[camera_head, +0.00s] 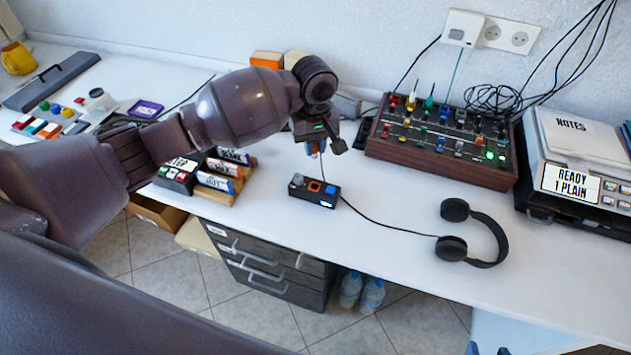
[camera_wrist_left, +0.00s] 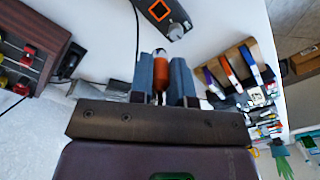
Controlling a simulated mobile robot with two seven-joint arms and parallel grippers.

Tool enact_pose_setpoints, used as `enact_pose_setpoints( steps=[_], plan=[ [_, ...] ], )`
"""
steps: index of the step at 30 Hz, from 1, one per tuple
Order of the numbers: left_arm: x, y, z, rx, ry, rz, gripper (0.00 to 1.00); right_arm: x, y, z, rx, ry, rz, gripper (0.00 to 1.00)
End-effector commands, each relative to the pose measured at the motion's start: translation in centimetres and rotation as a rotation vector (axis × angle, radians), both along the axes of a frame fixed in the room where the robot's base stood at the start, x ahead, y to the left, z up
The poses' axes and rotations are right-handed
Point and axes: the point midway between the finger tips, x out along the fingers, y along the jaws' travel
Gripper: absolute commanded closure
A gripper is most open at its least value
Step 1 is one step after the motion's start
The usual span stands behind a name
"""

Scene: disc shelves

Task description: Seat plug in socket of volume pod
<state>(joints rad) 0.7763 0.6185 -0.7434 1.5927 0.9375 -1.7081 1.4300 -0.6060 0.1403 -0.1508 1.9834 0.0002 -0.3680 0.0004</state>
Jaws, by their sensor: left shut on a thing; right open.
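The volume pod (camera_head: 314,190) is a small black box with an orange-ringed square and a blue part on top, lying on the white table. It also shows at the top of the left wrist view (camera_wrist_left: 160,12). My left gripper (camera_head: 314,148) is above the table, behind the pod in the head view and apart from it. Its blue-grey fingers (camera_wrist_left: 163,78) are shut on an orange plug (camera_wrist_left: 160,64), which the arm mostly hides in the head view.
A wood-sided mixer (camera_head: 440,145) stands behind on the right, with a scale and notes (camera_head: 575,150) beyond. Marker racks (camera_head: 225,180) are on the left. The table between pod and headphones is clear except for the cable.

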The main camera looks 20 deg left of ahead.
Motion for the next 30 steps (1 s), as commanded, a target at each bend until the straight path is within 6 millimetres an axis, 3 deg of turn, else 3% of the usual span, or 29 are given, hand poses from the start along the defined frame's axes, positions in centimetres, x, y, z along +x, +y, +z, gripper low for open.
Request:
enact_pose_setpoints(
  steps=[3, 9, 17, 27, 30],
  plan=[
    [-0.1, 0.0, -3.0, 0.000, 0.005, 0.001, 1.00, 0.1, 0.0, -0.8, -0.001, 0.003, 0.003, 0.47],
    [0.0, 0.0, -6.2, 0.001, 0.002, 0.000, 1.00, 0.6, 0.1, -0.7, -0.003, -0.006, 0.009, 0.47],
    [0.0, 0.0, -7.5, 0.000, 0.000, -0.001, 1.00, 0.9, 0.1, -0.7, -0.004, -0.009, 0.011, 0.47],
    [0.0, 0.0, -12.5, 0.002, 0.003, -0.001, 1.00, 0.3, 0.1, -2.2, -0.004, 0.011, 0.010, 0.47],
    [0.0, 0.0, -12.8, 0.001, -0.001, -0.001, 1.00, 0.6, 0.2, -1.8, -0.003, 0.001, 0.012, 0.47]
  ],
)
